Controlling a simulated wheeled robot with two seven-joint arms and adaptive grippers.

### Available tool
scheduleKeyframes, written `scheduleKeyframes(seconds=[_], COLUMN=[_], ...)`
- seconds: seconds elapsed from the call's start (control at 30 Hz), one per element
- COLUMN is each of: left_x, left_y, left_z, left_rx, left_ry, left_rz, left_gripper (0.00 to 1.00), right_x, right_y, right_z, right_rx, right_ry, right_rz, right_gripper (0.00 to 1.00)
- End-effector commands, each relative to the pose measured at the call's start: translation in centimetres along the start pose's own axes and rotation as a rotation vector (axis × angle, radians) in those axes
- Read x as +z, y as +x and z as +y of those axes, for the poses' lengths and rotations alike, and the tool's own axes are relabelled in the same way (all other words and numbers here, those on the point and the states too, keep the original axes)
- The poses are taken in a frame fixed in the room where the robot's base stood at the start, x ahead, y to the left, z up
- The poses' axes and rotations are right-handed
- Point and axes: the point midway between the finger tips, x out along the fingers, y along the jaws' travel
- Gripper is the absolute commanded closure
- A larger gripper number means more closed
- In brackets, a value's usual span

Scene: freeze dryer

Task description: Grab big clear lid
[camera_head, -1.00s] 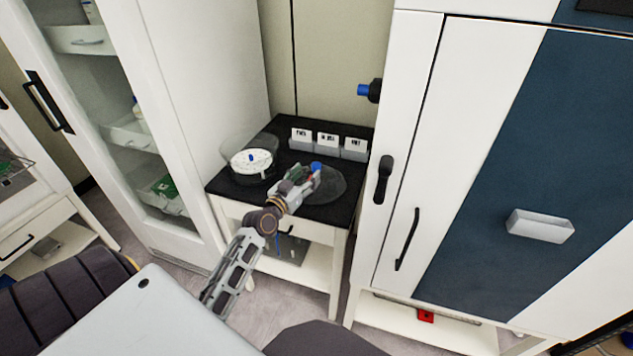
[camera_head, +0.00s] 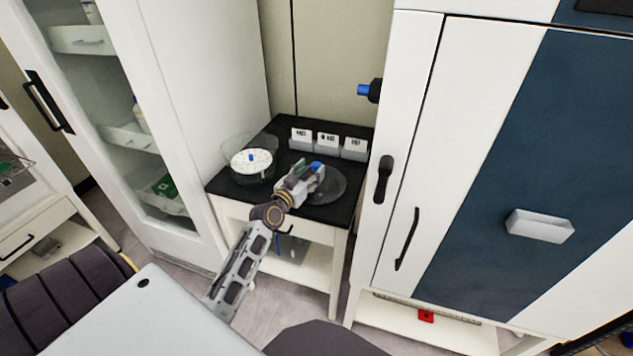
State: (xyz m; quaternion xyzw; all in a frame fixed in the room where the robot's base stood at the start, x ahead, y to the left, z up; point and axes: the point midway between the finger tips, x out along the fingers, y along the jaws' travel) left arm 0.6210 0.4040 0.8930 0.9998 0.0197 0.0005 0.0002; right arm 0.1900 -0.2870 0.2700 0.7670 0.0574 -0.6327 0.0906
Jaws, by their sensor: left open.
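The big clear lid (camera_head: 333,186) is a round transparent disc on the black table top, right of the middle. My left gripper (camera_head: 314,172) is open over the left part of the lid, by a small blue knob (camera_head: 316,165) that shows at its fingertips. The gripper hides part of the lid, and I cannot tell whether the fingers touch the knob. My right gripper is not in view.
A clear round vessel (camera_head: 236,149) with a white disc (camera_head: 251,161) stands on the black-topped table (camera_head: 222,187), left of my gripper. Several small labelled boxes (camera_head: 327,143) line the back. A glass cabinet (camera_head: 170,90) and a tall white and blue cabinet (camera_head: 425,160) flank the table.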

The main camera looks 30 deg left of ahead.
Motion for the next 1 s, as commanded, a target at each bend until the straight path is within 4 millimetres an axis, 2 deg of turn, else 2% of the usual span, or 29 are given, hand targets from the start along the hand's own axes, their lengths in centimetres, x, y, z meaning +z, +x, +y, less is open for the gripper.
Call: scheduleKeyframes(seconds=[0.43,1.0], left_x=[0.1,0.1], left_y=[3.0,3.2], left_z=[0.0,0.0], left_rx=[0.000,0.000], left_ry=[0.000,0.000], left_rz=[-0.001,-0.002], left_gripper=[0.45,0.45], right_x=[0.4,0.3], right_y=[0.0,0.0], right_z=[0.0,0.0], right_rx=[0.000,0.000], right_ry=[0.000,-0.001], right_rz=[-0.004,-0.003], right_gripper=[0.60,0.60])
